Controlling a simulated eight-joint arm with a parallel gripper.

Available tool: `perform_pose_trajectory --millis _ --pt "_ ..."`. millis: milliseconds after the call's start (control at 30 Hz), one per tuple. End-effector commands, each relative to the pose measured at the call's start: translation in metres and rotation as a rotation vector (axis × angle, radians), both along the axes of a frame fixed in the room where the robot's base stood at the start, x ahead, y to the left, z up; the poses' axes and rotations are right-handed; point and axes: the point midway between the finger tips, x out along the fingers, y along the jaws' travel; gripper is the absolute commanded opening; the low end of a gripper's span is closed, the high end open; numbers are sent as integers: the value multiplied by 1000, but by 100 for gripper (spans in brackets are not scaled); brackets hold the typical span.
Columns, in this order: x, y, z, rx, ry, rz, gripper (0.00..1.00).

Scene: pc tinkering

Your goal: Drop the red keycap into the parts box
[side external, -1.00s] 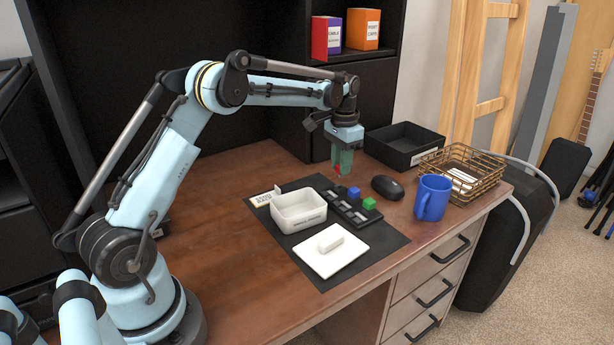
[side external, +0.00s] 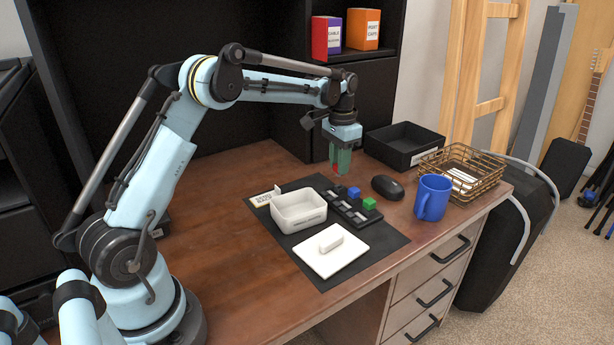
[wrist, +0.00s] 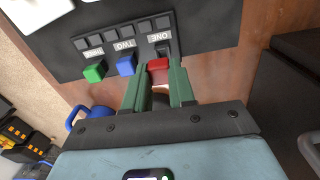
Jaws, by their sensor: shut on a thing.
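My gripper (side external: 341,163) is shut on the red keycap (wrist: 157,64), which shows between the green fingertips in the wrist view and only as a small red patch in the side view. The gripper hangs above the far end of the dark key strip (side external: 345,208). The white parts box (side external: 299,222) stands open on the black mat, left of the gripper in the side view; I cannot see into its floor clearly. Its flat white lid (side external: 330,262) with a raised handle lies in front of it on the mat.
A blue keycap (side external: 353,192) and a green keycap (side external: 369,203) sit on the strip.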

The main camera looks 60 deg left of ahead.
Motion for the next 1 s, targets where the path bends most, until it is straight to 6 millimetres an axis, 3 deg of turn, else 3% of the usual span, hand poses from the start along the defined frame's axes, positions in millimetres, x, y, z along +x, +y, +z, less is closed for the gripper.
perform_pose_trajectory --millis 300,600,800,1000 --pt "-60 -16 26 0 0 1 0" --pt "-118 -33 34 0 0 1 0" --pt "-134 -38 34 0 0 0 0" --pt "-135 -39 22 0 0 0 0"
